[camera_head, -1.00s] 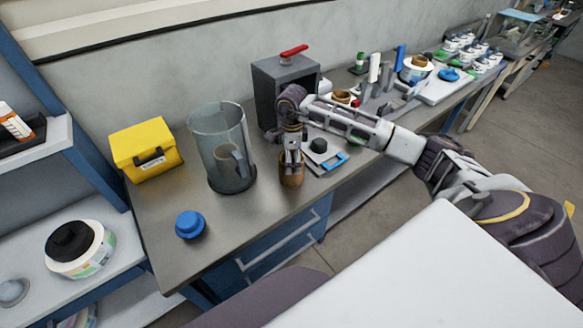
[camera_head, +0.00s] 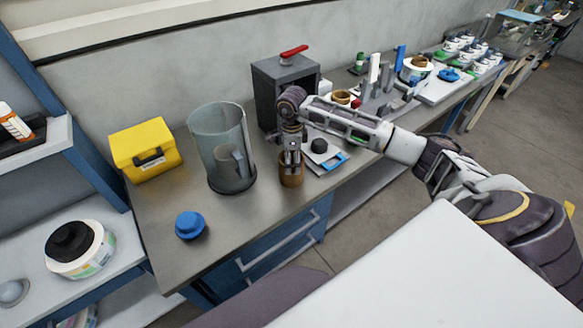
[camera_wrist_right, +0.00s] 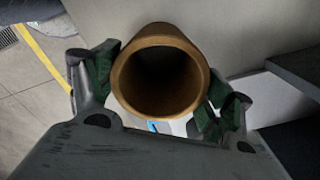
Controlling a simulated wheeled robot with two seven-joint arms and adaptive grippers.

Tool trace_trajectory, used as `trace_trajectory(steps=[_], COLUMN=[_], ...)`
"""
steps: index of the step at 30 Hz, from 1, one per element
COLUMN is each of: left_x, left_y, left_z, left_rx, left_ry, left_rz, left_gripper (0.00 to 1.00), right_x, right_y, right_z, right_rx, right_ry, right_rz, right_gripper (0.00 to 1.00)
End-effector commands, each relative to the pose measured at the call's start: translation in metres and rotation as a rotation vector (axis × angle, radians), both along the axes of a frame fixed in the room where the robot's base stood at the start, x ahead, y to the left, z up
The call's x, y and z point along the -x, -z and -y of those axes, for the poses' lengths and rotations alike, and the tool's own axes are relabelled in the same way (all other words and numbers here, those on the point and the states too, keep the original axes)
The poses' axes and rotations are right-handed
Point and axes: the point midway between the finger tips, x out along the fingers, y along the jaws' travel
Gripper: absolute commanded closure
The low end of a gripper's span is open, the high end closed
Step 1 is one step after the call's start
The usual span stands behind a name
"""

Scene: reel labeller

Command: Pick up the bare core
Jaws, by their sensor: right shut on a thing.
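The bare core is a hollow brown tube (camera_head: 291,173) near the front edge of the grey workbench. My right gripper (camera_head: 291,155) reaches down to it from above and is shut on it. In the right wrist view the core (camera_wrist_right: 160,72) sits between the two green-padded fingers of the right gripper (camera_wrist_right: 160,88), its open end facing the camera. I cannot tell whether its lower end touches the bench. My left gripper is not in view.
A clear jug-like container (camera_head: 222,150) stands just left of the core. A blue knob-like piece (camera_head: 189,224) and a yellow box (camera_head: 146,150) are farther left. A grey box with a red handle (camera_head: 284,85) stands behind. The bench front between is clear.

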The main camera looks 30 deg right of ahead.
Motion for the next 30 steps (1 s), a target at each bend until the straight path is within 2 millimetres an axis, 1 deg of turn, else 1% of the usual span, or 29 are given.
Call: trace_trajectory(steps=[7,11,17,25,30], left_x=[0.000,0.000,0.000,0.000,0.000], left_y=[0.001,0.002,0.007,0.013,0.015], left_z=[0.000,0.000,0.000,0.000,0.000], left_rx=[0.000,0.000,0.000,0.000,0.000], left_ry=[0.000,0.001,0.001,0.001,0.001], left_rz=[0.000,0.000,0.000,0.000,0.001], left_gripper=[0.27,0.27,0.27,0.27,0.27], right_x=[0.000,-0.001,-0.001,-0.001,-0.001], right_y=[-0.003,-0.011,-0.034,-0.072,-0.089], right_z=[0.000,0.000,0.000,0.000,0.000], right_rx=[0.000,0.000,0.001,0.000,-0.001], right_ry=[0.000,0.001,0.001,0.000,0.000], right_rz=[0.001,0.002,0.004,0.004,0.003], right_gripper=[0.45,0.45,0.45,0.45,0.45])
